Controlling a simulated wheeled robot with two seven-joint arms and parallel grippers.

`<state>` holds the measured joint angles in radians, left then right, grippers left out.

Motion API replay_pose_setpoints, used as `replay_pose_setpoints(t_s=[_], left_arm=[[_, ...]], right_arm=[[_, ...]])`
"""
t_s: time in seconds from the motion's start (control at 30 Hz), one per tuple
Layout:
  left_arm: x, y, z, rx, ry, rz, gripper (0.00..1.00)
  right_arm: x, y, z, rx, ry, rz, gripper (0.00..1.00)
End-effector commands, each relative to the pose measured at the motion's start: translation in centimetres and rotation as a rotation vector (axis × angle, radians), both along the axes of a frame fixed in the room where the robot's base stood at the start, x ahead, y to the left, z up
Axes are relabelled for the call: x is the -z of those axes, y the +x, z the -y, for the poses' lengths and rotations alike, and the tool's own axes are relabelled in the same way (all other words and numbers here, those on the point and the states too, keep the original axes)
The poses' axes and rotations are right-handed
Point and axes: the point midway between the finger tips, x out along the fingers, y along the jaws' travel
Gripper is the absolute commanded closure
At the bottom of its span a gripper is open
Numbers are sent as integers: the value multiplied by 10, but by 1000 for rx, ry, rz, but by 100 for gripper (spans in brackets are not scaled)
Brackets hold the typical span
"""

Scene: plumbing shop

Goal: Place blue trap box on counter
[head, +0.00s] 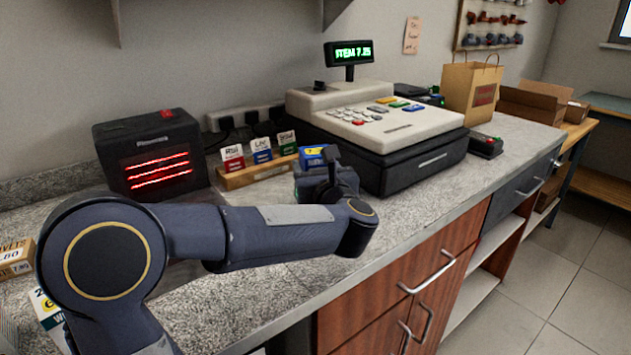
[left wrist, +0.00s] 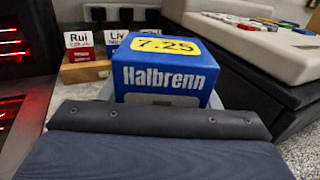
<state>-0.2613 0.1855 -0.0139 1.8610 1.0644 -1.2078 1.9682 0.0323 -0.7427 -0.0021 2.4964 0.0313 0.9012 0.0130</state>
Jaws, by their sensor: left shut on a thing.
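The blue trap box (left wrist: 166,75) has a yellow 7.25 label on top and white "Halbrenn" lettering in the left wrist view. A small blue and yellow part of the box (head: 313,155) shows in the head view behind my wrist. My left gripper (head: 325,175) is shut on the box; its fingers are mostly hidden. The box is over or on the granite counter (head: 300,275), between the card stand and the cash register. I cannot tell whether its underside touches the counter. My right gripper is not in view.
A wooden stand (head: 260,172) holds small name cards. The cash register (head: 380,125) stands to the right, close to my gripper. A paper bag (head: 471,90) is farther back. The counter's front strip is clear.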

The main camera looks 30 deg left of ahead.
Motion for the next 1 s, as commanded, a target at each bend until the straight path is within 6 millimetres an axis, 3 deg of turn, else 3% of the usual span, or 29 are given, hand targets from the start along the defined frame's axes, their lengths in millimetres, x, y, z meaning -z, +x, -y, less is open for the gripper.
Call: replay_pose_setpoints(t_s=[0.03, 0.2, 0.63, 0.67, 0.7, 0.8, 1.0], left_arm=[[12, 0, 1, 1, 1, -6, 72], [28, -1, 1, 0, 1, -1, 72], [32, -1, 1, 0, 1, 1, 72], [31, -1, 1, 0, 1, -1, 41], [30, -1, 1, 0, 0, -1, 36], [30, -1, 1, 0, 0, -1, 23], [30, -1, 1, 0, 0, -1, 22]], right_arm=[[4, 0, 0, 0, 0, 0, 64], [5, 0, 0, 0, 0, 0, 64], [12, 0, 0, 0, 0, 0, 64], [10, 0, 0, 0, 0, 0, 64], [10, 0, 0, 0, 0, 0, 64], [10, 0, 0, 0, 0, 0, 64], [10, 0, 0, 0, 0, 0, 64]])
